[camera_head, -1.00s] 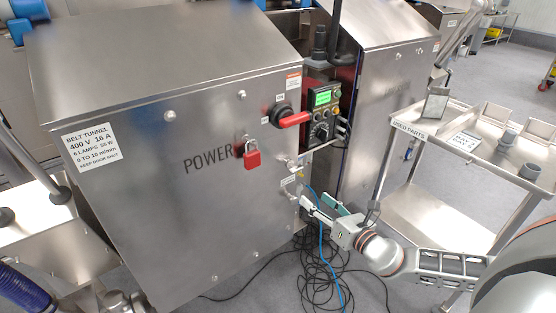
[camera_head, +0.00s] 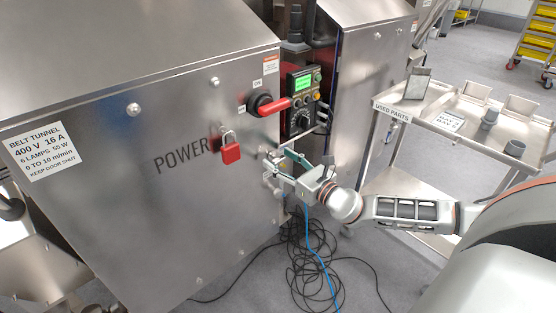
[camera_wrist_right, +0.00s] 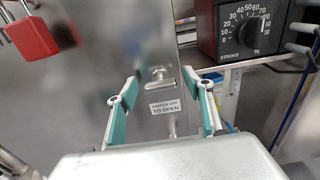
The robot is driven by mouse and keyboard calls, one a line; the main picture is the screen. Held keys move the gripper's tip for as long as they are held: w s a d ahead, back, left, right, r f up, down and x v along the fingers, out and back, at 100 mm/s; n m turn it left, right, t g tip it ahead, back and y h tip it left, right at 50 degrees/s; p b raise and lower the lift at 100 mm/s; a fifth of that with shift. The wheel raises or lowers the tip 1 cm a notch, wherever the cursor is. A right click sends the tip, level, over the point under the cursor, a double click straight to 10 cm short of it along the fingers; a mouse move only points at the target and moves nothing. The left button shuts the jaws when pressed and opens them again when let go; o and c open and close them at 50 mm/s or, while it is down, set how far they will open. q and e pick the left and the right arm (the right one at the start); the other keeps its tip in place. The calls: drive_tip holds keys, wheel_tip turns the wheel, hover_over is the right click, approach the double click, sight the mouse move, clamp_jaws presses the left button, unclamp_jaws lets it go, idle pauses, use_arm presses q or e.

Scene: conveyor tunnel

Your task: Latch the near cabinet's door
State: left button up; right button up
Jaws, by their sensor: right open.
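The near cabinet's door (camera_head: 190,200) is a steel panel marked POWER, and it looks closed. Its small metal latch (camera_wrist_right: 160,76) is at the right edge, above a label (camera_wrist_right: 165,107) reading "switch off to open". Whether the latch is engaged cannot be told. My right gripper (camera_head: 281,161) is open at that edge. In the right wrist view the two teal-padded fingers (camera_wrist_right: 166,104) stand apart, with the latch between and beyond them; contact cannot be told. In the head view the gripper partly hides the latch area. My left gripper is not in view.
A red switch handle (camera_head: 275,105) and red padlock (camera_head: 230,150) stick out from the door. A control box (camera_head: 302,98) is right of it. Loose cables (camera_head: 312,270) lie on the floor below. A used-parts trolley (camera_head: 385,106) stands at right.

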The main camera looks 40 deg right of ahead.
drive_tip(key=shift+w, duration=0.4)
drive_tip(key=c, duration=1.1)
